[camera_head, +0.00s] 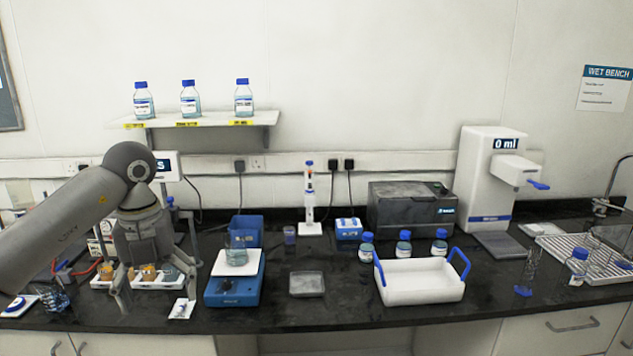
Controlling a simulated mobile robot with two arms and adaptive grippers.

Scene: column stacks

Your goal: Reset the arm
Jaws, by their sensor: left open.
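My left arm (70,218) comes in from the left edge and bends down at its wrist over the left part of the bench. My left gripper (155,291) points downward with its two fingers spread apart. It is open, and I see nothing held between the fingers. It hangs in front of a white tray (158,283) with small orange-brown items, which it partly hides. I cannot tell whether a fingertip touches the tray or the bench. My right arm and gripper are not in view.
A blue stirrer (233,291) carrying a beaker (237,254) stands right of the gripper. A small white card (181,309) lies near the fingers. A white tray with blue handles (420,284), a grey box (408,208) and a dispenser (487,180) stand farther right. Shelf bottles (190,99) are above.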

